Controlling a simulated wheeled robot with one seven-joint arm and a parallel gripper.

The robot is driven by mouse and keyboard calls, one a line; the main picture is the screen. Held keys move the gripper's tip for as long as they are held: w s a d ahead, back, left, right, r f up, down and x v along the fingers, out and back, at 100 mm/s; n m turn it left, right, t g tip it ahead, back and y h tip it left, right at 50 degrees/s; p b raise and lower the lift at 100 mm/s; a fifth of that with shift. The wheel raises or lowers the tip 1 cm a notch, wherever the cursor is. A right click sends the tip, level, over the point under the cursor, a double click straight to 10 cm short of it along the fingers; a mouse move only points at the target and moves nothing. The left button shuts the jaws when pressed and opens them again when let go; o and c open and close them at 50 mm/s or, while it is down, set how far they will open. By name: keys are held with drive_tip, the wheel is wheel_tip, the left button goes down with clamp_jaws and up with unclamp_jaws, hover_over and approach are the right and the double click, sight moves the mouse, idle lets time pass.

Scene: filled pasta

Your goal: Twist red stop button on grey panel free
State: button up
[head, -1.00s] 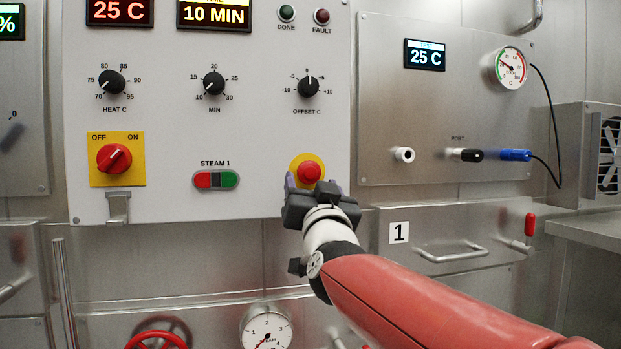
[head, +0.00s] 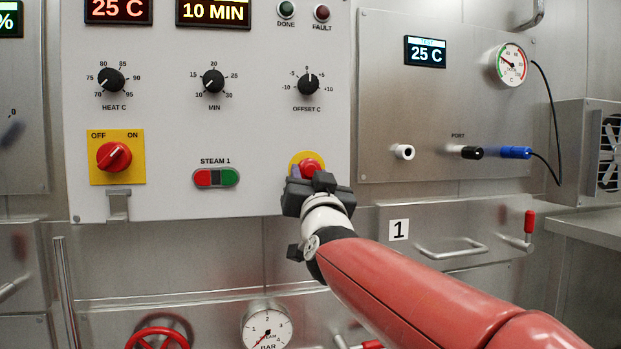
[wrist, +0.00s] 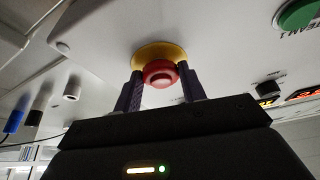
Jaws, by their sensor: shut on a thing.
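The red stop button (head: 310,165) sits on a round yellow plate (head: 294,162) at the lower right of the grey panel (head: 255,130). In the wrist view the red button (wrist: 160,73) shows between my two fingers, with the yellow plate (wrist: 155,52) behind it. My gripper (head: 312,178) is at the button from below, and its fingers (wrist: 161,88) stand on either side of it, shut on it. In the head view the gripper body hides the button's lower edge and most of the fingers.
A red and green steam switch (head: 216,178) is left of the button. A yellow OFF/ON switch (head: 116,157) is further left. An offset knob (head: 308,84) is above. A steel panel with a white socket (head: 404,152) and a blue plug (head: 515,153) is to the right.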

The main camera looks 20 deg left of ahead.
drive_tip(key=shift+m, duration=0.3)
drive_tip(key=m+h+p, duration=0.1)
drive_tip(key=m, duration=0.1)
drive_tip(key=m+h+p, duration=0.1)
drive_tip(key=m+p, duration=0.1)
drive_tip(key=m+h+p, duration=0.1)
drive_tip(key=m+h, duration=0.1)
drive_tip(key=m, duration=0.1)
drive_tip(key=shift+s+a+r+p, duration=0.15)
drive_tip(key=shift+a+r+p, duration=0.1)
drive_tip(key=shift+r+p, duration=0.1)
drive_tip(key=shift+m+h+p, duration=0.8)
drive_tip(key=shift+m+p, duration=0.35)
drive_tip(key=shift+m, duration=0.85)
drive_tip(key=shift+f+m, duration=0.1)
drive_tip(key=shift+m, duration=0.2)
drive_tip(key=o, duration=1)
